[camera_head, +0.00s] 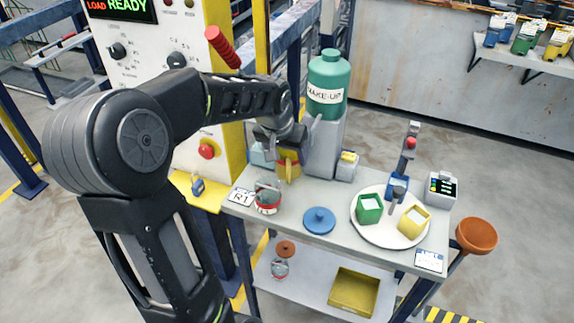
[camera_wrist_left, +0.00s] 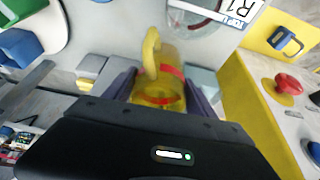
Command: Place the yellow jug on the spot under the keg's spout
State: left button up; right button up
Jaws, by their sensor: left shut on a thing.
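The yellow jug (camera_head: 288,168) is in the grasp of my left gripper (camera_head: 283,140), just left of the keg's grey stand; the arm hides much of it. In the left wrist view the jug (camera_wrist_left: 160,85) is see-through yellow with red bands and a curved handle. The left gripper's dark fingers (camera_wrist_left: 158,92) close on both its sides. The green keg (camera_head: 327,84), labelled MAKE-UP, stands on a grey stand (camera_head: 325,150). I cannot make out the spout or the spot under it. I cannot tell whether the jug touches the tabletop. My right gripper is not in view.
The grey cart (camera_head: 345,225) holds a red-banded pot (camera_head: 267,197), a blue lid (camera_head: 320,219), and a white round plate (camera_head: 378,238) with green and yellow containers. A grey device (camera_head: 441,189) stands at right. A yellow-edged control panel (camera_head: 215,150) is close on the left.

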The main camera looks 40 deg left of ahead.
pick_arm(q)
notch_tip(320, 180, down, 4)
jog(key=shift+f, duration=0.1)
jog(key=shift+f, duration=0.1)
jog(key=o, duration=1.4)
